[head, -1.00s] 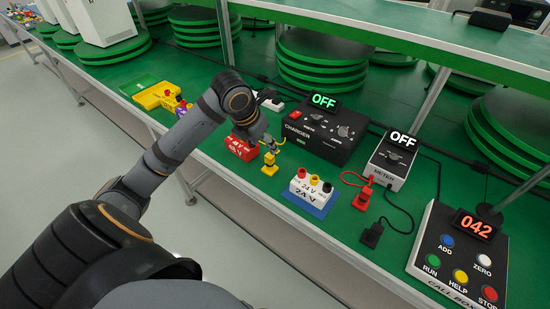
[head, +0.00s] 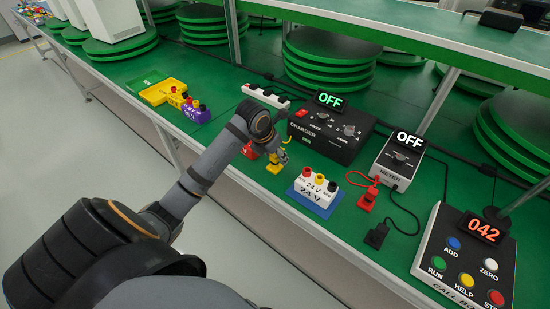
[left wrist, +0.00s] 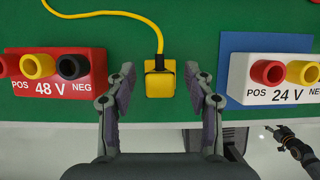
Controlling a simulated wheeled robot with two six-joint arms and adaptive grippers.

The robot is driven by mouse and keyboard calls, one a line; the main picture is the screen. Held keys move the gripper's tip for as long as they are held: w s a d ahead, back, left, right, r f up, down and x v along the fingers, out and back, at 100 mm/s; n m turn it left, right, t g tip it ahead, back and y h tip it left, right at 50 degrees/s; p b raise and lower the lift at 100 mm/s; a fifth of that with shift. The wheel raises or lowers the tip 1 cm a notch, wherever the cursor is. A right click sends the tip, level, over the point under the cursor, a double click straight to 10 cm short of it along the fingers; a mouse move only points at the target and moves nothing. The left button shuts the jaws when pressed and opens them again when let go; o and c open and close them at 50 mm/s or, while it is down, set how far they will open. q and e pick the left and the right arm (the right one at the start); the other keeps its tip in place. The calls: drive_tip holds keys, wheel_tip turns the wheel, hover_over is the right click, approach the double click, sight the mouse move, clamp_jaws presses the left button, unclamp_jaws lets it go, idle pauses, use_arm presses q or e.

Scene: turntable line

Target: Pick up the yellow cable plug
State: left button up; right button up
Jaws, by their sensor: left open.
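The yellow cable plug (head: 277,164) stands on the green bench top between the red 48 V box and the white 24 V box. In the left wrist view the plug (left wrist: 160,84) lies between my fingertips, with its yellow cable running away from me. My left gripper (left wrist: 158,90) is open, with a gap on each side of the plug. In the head view my left gripper (head: 280,154) is small and partly hidden by its own arm. A dark gripper (left wrist: 282,134), apparently my right one, shows over the floor; its jaws are too small to judge.
The red 48 V box (left wrist: 56,72) is close on the left and the white 24 V box (left wrist: 272,82) on its blue mat is close on the right. The charger (head: 330,130) stands behind. A red plug (head: 367,200) and black plug (head: 376,235) lie farther right.

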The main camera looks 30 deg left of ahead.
use_arm(q)
drive_tip(key=c, duration=1.1)
use_arm(e)
drive_tip(key=shift+s+d, duration=0.1)
use_arm(q)
drive_tip(key=shift+r, duration=0.35)
wheel_tip(320, 180, up, 2)
drive_tip(key=shift+r, duration=0.15)
use_arm(e)
wheel_tip(320, 180, down, 8)
drive_tip(key=w+r+b, duration=0.1)
drive_tip(key=b, duration=0.7)
use_arm(q)
drive_tip(key=s+d+r+b, duration=0.1)
drive_tip(key=s+d+r, duration=0.3)
drive_tip(key=s+r, duration=0.6)
drive_tip(key=s, duration=0.3)
drive_tip(key=shift+s, duration=0.2)
use_arm(e)
drive_tip(key=w, duration=0.3)
drive_tip(key=w+r, duration=0.1)
drive_tip(key=w, duration=0.1)
drive_tip(key=shift+w, duration=0.2)
